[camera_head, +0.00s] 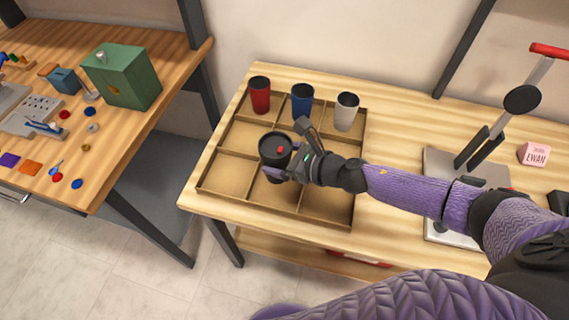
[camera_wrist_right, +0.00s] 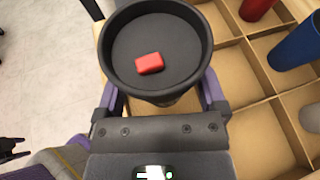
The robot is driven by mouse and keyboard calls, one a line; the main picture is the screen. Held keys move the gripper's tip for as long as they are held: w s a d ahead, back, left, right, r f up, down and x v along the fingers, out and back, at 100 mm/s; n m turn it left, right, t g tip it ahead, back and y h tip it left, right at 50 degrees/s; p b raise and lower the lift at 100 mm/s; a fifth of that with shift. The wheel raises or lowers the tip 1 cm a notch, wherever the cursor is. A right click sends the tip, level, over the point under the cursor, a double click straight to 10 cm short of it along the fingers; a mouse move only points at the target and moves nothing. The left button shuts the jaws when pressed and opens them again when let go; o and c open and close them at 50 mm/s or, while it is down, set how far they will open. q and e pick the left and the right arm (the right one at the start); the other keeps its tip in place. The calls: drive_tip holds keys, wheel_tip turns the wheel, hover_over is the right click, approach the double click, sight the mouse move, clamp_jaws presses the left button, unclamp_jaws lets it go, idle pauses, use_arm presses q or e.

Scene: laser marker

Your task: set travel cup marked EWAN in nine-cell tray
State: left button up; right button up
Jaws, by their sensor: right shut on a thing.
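My right gripper (camera_head: 278,167) is shut on the cup's side. The cup (camera_wrist_right: 158,82) looks about upright, and its base is hidden in the wrist view. I cannot tell its exact height above the tray. No name shows on its visible side. Red (camera_head: 260,96), blue (camera_head: 302,103) and white (camera_head: 346,112) cups stand in the tray's back row.
A pink block (camera_head: 534,155) reading EWAN sits at the right, beyond a lever press (camera_head: 490,140) on a grey plate. A second table (camera_head: 150,120) at left holds a green box (camera_head: 122,76) and small parts. My right forearm crosses the tray's right side.

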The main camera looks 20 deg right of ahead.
wheel_tip(320, 180, down, 6)
drive_tip(key=b, duration=0.3)
drive_tip(key=shift+r, duration=0.25)
drive_tip(key=shift+f, duration=0.25)
drive_tip(key=o, duration=0.5)
drive_tip(key=shift+c, duration=0.2)
drive_tip(key=shift+r+p, duration=0.3)
use_arm(q)
drive_tip(key=f, duration=0.2)
drive_tip(key=shift+s+a+f+p, duration=0.2)
drive_tip(key=shift+f+p, duration=0.1)
drive_tip(key=shift+p, duration=0.1)
use_arm(e)
drive_tip(key=v, duration=1.2)
drive_tip(key=shift+f, duration=0.1)
